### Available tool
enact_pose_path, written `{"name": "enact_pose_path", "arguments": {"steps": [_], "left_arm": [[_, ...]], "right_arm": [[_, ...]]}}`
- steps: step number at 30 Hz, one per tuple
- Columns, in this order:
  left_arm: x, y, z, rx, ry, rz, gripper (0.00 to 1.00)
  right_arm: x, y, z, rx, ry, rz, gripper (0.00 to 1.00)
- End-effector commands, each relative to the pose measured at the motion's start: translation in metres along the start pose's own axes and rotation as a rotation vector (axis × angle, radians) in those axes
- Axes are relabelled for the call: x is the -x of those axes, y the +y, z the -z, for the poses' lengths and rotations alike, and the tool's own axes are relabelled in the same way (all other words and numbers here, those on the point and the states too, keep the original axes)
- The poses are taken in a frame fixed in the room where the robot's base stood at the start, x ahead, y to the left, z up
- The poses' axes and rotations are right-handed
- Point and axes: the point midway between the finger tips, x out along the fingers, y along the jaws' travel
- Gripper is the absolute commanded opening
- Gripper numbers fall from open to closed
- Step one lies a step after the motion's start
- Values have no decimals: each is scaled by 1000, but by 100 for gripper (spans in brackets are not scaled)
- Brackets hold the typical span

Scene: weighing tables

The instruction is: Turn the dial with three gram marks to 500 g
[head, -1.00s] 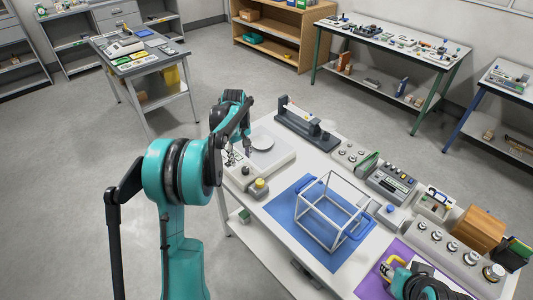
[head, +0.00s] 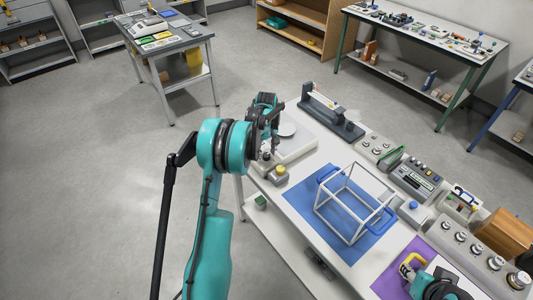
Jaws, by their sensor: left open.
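A pale, flat scale (head: 303,147) with a round light pan (head: 287,130) stands at the near left corner of the white table. My left gripper (head: 267,152) is over its front left part, beside the pan. The gripper is open; its fingers are small and partly hidden by my arm. A dark knob shape (head: 264,157) shows just under the fingers; I cannot tell whether they touch it. No gram marks are readable, so I cannot tell which dial has three.
A squat yellow-topped item (head: 281,173) stands close to the scale. A white wire frame (head: 347,203) stands on a blue mat (head: 322,211). A balance (head: 332,121), a grey panel (head: 417,178) and a row of knobs (head: 478,250) line the far side.

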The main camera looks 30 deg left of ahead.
Motion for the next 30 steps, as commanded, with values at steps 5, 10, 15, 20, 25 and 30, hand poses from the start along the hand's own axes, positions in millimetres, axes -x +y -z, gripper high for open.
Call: {"name": "enact_pose_path", "arguments": {"steps": [5,10,15,20,25,30], "left_arm": [[0,0,0,0,0,0,39],[0,0,0,0,0,0,0],[1,0,0,-3,0,0,0],[0,0,0,-29,0,0,0],[0,0,0,-106,0,0,0],[0,0,0,-234,0,0,0]], "right_arm": [[0,0,0,0,0,0,40],[0,0,0,0,0,0,40],[0,0,0,0,0,0,40],[0,0,0,0,0,0,40],[-1,0,-1,0,0,0,40],[-2,0,-2,0,0,0,40]]}}
